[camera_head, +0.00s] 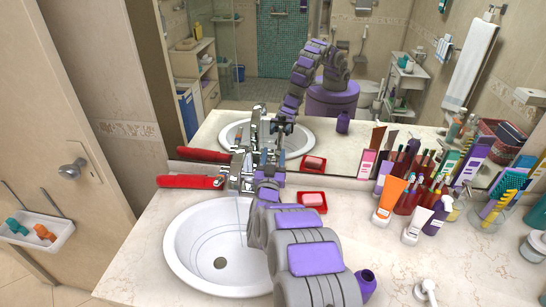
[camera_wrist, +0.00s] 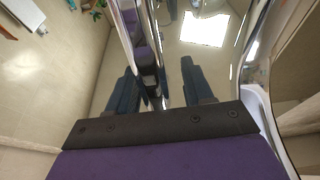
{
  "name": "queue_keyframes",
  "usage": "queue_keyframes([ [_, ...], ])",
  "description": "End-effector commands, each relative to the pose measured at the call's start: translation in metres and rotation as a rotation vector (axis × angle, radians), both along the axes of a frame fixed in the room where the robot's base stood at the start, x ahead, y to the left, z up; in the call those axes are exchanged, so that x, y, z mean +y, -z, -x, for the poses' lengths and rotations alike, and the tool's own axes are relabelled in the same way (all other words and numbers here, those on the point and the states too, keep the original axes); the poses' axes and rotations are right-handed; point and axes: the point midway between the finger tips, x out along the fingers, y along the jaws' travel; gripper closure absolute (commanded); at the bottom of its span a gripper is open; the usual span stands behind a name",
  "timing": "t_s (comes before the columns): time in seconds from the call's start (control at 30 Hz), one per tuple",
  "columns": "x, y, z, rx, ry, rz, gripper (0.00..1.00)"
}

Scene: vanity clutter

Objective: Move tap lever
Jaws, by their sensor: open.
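The chrome tap (camera_head: 236,176) stands at the back of the white sink, against the mirror. My gripper (camera_head: 264,165) is at the tap's right side, small and partly merged with the chrome in the head view. In the wrist view, my gripper (camera_wrist: 158,88) has its two dark blue fingers spread apart. A shiny chrome bar (camera_wrist: 138,42), which looks like the tap lever, runs between the fingers. I cannot tell whether either finger touches it. More curved chrome (camera_wrist: 262,60) shows at the right.
The sink (camera_head: 185,245) lies below my arm. A red-handled item (camera_head: 190,182) lies left of the tap. A red soap dish (camera_head: 313,201) sits to the right. Tubes, including an orange one (camera_head: 388,200), and bottles crowd the right counter. The mirror (camera_head: 330,110) stands close behind.

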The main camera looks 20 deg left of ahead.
Motion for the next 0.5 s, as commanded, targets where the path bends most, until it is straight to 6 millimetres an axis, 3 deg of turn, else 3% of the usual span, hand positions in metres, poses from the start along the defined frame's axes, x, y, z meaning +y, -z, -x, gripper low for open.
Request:
queue_keyframes([
  [0.27, -0.003, 0.003, 0.009, 0.002, 0.001, -0.001, 0.49],
  [0.5, -0.01, 0.015, 0.042, 0.006, -0.001, 0.002, 0.49],
])
